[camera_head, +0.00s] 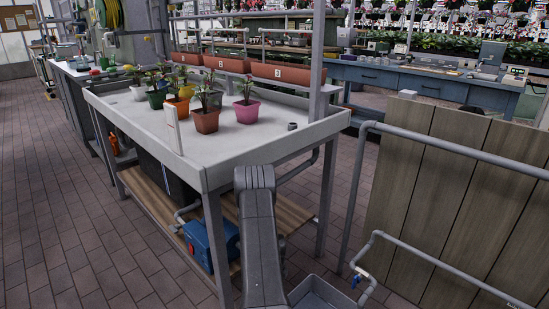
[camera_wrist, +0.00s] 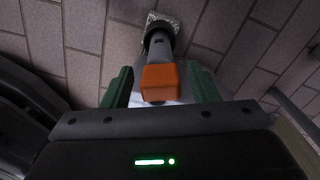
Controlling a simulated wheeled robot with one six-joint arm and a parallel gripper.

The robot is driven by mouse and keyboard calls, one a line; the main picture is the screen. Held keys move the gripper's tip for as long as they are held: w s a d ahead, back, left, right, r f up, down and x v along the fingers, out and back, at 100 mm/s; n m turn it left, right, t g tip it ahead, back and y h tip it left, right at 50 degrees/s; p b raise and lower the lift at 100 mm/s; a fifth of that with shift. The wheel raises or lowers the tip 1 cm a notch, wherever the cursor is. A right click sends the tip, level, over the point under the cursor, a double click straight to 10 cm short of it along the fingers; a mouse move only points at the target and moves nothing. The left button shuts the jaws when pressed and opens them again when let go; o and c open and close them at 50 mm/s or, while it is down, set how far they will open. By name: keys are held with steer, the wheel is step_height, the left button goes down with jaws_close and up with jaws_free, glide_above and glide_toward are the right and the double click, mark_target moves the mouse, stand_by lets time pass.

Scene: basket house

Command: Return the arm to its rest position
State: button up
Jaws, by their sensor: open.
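My grey arm (camera_head: 258,235) stands in front of the near corner of the potting table in the head view, and its gripper does not show there. In the wrist view my gripper (camera_wrist: 160,84) has its two green fingers spread wide apart. An orange block-like end on a grey shaft (camera_wrist: 160,80) shows between the fingers, with a dark ring and a pale speckled patch beyond it. I cannot tell what this is or how far below the fingers it lies. No contact with either finger is visible.
The white-topped table (camera_head: 240,155) bears several potted plants, including a pink pot (camera_head: 246,111) and a brown pot (camera_head: 205,121). A blue device (camera_head: 210,243) sits on its lower shelf. Grey pipe rails and a wooden panel (camera_head: 450,190) stand at right. Brick floor (camera_head: 60,220) is clear at left.

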step_height(320, 180, down, 2)
steer(key=shift+f, duration=0.25)
steer(key=shift+r, duration=0.85)
steer(key=shift+f, duration=0.1)
